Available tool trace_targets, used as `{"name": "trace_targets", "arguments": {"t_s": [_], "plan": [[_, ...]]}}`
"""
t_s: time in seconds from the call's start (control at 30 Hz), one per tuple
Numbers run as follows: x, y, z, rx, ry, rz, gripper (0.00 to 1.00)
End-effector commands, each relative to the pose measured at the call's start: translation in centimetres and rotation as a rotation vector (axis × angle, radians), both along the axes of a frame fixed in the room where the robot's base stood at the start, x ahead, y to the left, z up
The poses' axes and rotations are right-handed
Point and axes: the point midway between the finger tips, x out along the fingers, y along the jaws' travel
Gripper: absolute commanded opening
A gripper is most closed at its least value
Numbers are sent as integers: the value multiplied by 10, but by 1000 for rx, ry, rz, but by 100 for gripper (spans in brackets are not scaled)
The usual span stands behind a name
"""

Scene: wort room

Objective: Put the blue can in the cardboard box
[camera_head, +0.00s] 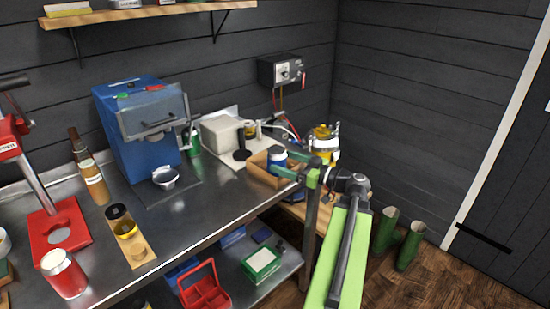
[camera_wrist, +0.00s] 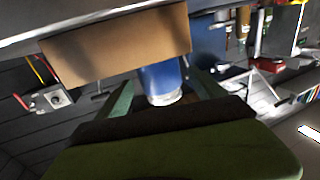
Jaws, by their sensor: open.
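The blue can (camera_head: 277,155) stands in the open cardboard box (camera_head: 258,176) at the far right end of the metal bench. Its blue body and pale end rise above the rim. My gripper (camera_head: 284,163) is open, with one green finger on each side of the can. In the wrist view, which looks upside down, the can (camera_wrist: 160,78) shows between the parted fingers (camera_wrist: 160,84), and the box wall (camera_wrist: 120,45) hides its lower part. I cannot tell whether a finger touches the can.
A blue machine (camera_head: 140,125) and a grey-white block (camera_head: 222,134) stand behind on the bench. A red-and-white can (camera_head: 64,274) and a brown bottle (camera_head: 94,182) are at the left. A yellow-and-silver vessel (camera_head: 322,145) is right of the box. Green boots (camera_head: 398,240) stand on the floor.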

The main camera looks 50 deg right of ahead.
Motion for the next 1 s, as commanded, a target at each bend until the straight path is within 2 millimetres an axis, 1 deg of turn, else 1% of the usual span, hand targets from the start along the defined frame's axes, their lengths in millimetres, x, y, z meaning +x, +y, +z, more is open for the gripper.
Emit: {"name": "trace_targets", "arguments": {"t_s": [0.03, 0.1, 0.2, 0.3, 0.43, 1.0], "plan": [[-14, -3, 0, 0, 0, -5, 79], [-29, -7, 0, 0, 0, -5, 79], [-44, -10, 0, 0, 0, -3, 79], [-53, -12, 0, 0, 0, -2, 79], [-57, -12, 0, 0, 0, -1, 79], [-57, -12, 0, 0, 0, -2, 79]]}}
